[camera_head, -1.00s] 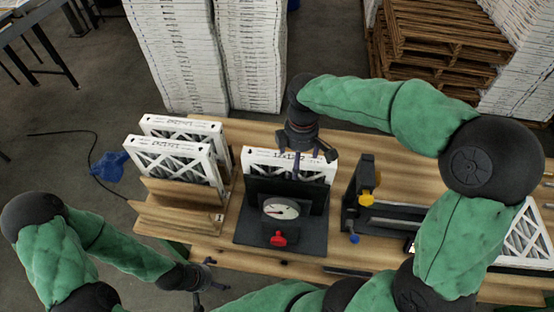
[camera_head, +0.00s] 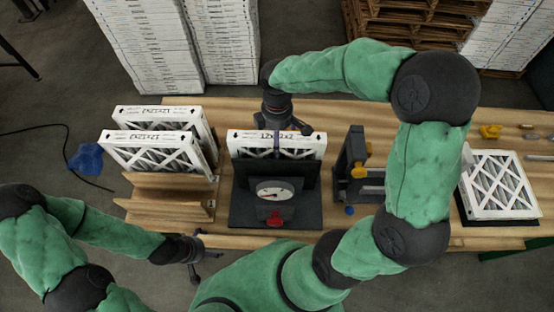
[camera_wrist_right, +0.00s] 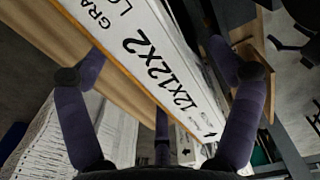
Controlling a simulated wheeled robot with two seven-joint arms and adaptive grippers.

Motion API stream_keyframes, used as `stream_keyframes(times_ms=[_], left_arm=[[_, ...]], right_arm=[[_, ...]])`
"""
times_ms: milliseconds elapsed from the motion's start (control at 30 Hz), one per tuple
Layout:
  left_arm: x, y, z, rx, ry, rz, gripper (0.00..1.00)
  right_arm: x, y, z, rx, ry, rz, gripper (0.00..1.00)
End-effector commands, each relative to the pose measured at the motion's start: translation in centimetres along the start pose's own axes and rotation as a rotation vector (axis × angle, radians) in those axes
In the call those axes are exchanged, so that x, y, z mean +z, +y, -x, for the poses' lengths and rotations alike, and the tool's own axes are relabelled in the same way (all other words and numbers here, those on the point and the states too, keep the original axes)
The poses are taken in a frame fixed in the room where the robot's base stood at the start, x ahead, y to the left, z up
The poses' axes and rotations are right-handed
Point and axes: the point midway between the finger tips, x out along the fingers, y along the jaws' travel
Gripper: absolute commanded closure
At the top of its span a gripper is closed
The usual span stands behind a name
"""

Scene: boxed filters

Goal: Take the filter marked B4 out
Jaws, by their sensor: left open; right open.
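A white framed filter (camera_head: 278,143) stands upright in the dark fixture with a round gauge (camera_head: 275,190); its top edge reads 12x12x2. That printed edge of the filter also shows large in the right wrist view (camera_wrist_right: 165,70). Two more white filters (camera_head: 155,153) stand upright in the wooden rack (camera_head: 170,190) at left. A B4 mark is not legible on any of them. My right gripper (camera_head: 284,134) is open over the fixture's filter; in the right wrist view its spread fingers (camera_wrist_right: 160,85) have the edge between them. My left gripper (camera_head: 196,257) is open and empty at the table's front edge.
A black stand with yellow and blue knobs (camera_head: 356,165) is right of the fixture. Another filter (camera_head: 500,185) lies flat on a dark mat at the right, with small yellow items (camera_head: 490,131) behind it. Stacked white boxes and pallets stand behind the table.

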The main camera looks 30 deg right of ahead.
Motion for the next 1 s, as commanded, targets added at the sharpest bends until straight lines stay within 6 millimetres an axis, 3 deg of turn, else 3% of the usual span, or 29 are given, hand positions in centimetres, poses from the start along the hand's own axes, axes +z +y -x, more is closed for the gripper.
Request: stream_keyframes(times_ms=[200,467,500,567,800,1000], left_arm=[[0.0,0.0,0.1,0.000,0.000,0.000,0.03],[0.0,0.0,0.1,0.000,0.000,0.000,0.03],[0.0,0.0,0.1,0.000,0.000,0.000,0.03],[0.0,0.0,0.1,0.000,0.000,0.000,0.03],[0.0,0.0,0.1,0.000,0.000,0.000,0.03],[0.0,0.0,0.1,0.000,0.000,0.000,0.03]], right_arm=[[0.1,0.0,-2.6,-0.002,-0.001,0.001,0.09],[0.0,0.0,-2.9,0.000,0.000,0.001,0.09],[0.0,0.0,-2.9,0.000,0.000,0.001,0.12],[0.0,0.0,-2.9,0.000,0.000,0.001,0.29],[0.0,0.0,-2.9,-0.001,0.000,0.001,0.94],[0.0,0.0,-2.9,-0.001,0.000,0.001,0.94]])
